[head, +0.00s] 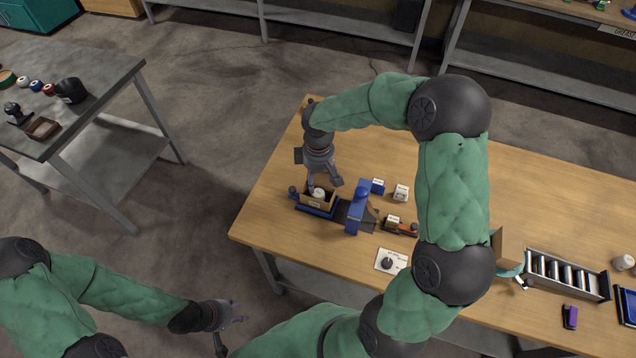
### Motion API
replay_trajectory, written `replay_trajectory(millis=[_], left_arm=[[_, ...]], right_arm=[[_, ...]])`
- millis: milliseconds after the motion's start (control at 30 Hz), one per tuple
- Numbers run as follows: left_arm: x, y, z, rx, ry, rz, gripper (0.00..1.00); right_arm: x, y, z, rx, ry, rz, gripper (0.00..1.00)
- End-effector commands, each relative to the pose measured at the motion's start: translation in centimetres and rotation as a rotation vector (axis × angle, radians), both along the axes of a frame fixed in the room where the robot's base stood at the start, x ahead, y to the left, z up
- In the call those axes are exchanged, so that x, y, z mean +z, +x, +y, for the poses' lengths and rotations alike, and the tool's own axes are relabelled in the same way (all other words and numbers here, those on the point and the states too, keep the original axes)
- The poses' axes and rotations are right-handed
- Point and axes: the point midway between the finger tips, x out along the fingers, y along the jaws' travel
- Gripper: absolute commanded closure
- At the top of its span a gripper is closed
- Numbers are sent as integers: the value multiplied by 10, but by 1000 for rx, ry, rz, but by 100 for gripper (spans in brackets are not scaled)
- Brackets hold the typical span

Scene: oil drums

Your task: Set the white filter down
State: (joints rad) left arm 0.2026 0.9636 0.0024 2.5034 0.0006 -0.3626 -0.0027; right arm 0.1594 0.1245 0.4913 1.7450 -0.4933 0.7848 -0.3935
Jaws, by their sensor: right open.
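The white filter (319,193) stands in a small brown open box (316,202) on the blue base of a device near the left end of the wooden table. My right gripper (324,184) points down over the box, its fingers open just above and around the filter's top; whether they touch it I cannot tell. My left gripper (231,330) hangs low in front of the table, open and empty, away from the filter.
A blue upright (359,206) stands right of the box. Small blue (378,186) and white (400,192) boxes lie behind it. A white plate with a black knob (390,261) is in front. The table's far left is bare.

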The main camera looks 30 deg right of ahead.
Motion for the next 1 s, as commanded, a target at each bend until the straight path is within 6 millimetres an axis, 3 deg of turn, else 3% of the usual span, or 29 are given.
replay_trajectory(millis=[33,200,400,1000], left_arm=[[3,0,0,0,0,0,60],[8,0,0,0,0,0,60],[11,0,0,0,0,0,60],[12,0,0,0,0,0,60]], right_arm=[[14,1,0,-1,0,-4,38],[46,0,0,0,-1,-3,38],[69,0,0,0,0,-1,38],[75,0,0,0,0,0,38]])
